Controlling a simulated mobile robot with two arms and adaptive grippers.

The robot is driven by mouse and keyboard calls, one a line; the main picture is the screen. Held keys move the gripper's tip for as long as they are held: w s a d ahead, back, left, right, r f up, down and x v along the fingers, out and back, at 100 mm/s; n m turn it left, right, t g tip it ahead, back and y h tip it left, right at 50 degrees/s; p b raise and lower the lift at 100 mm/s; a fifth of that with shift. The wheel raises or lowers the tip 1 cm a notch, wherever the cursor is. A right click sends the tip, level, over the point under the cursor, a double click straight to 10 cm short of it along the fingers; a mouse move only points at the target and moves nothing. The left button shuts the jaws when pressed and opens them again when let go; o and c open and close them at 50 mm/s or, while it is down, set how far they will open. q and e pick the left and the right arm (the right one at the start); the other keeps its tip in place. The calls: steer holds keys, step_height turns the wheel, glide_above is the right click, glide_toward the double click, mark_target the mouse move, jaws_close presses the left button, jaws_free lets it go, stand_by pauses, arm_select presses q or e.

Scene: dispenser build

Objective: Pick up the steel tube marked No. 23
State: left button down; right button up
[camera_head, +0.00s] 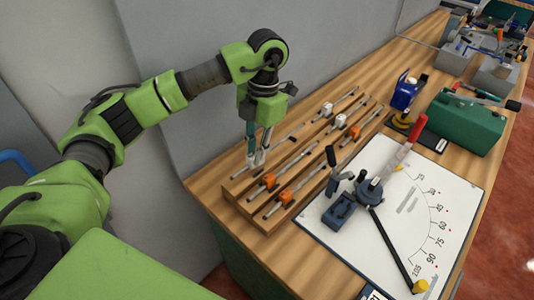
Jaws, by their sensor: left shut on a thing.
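A wooden rack (248,207) lies on the bench and holds several thin steel tubes with orange or white collars. My left gripper (257,160) points down at the rack's back left part. Its fingers are shut on a steel tube (279,145), which lies low at the rack; I cannot tell whether it is lifted clear. The number on this tube is not legible, so I cannot confirm that it is No. 23. My right gripper is not in view.
A grey wall (210,130) runs close along the bench's back.

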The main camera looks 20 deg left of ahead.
mark_target(253, 156)
arm_select(q)
steer(key=shift+r+p, duration=1.4)
steer(key=shift+r, duration=1.15)
